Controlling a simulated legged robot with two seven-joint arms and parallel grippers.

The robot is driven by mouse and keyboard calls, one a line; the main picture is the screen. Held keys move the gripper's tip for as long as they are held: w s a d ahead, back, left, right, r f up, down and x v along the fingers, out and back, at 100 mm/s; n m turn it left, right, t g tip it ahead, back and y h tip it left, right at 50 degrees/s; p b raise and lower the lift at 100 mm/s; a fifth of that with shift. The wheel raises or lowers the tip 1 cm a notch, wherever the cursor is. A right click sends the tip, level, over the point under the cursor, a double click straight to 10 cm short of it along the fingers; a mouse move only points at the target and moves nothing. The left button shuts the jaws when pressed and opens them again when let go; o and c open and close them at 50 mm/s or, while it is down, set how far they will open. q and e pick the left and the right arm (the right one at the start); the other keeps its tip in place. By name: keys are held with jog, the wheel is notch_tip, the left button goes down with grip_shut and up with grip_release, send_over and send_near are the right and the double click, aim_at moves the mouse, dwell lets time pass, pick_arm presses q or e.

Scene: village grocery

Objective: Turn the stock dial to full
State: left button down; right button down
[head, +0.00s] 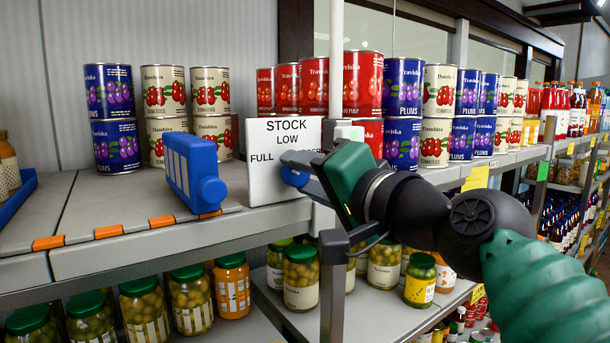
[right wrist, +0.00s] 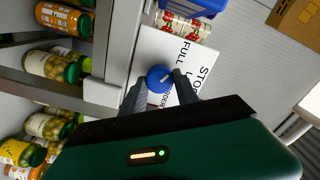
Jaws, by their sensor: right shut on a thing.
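The white stock sign (head: 268,189) stands on the shelf edge and reads STOCK, LOW and FULL, with a third word at right partly hidden by my gripper. The blue stock dial (right wrist: 158,77) is on its face; in the right wrist view its short white mark points roughly between LOW and FULL. In the head view the dial (head: 294,176) shows only partly behind my fingers. My right gripper (right wrist: 156,87) is shut on the dial, one finger on each side. My left gripper is not in view.
A blue box-like object (head: 193,173) stands on the shelf left of the sign. Cans (head: 112,118) stand behind, and a white post (head: 336,70) rises beside the sign. Jars (head: 302,277) fill the lower shelf. The shelf's left front (head: 115,205) is clear.

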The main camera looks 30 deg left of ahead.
jog(key=shift+a+f, duration=0.1)
jog(key=shift+f, duration=0.2)
jog(key=c, duration=1)
grip_release()
jog(key=shift+o, duration=0.3)
jog(key=shift+w, duration=0.15)
jog(key=shift+a+r, duration=0.1)
jog(key=shift+s+d+b, duration=0.2)
jog(key=shift+d+b, duration=0.2)
jog(key=shift+b, duration=0.1)
jog(key=b+v, duration=0.9)
jog(key=v, duration=0.7)
jog(key=shift+w, duration=0.2)
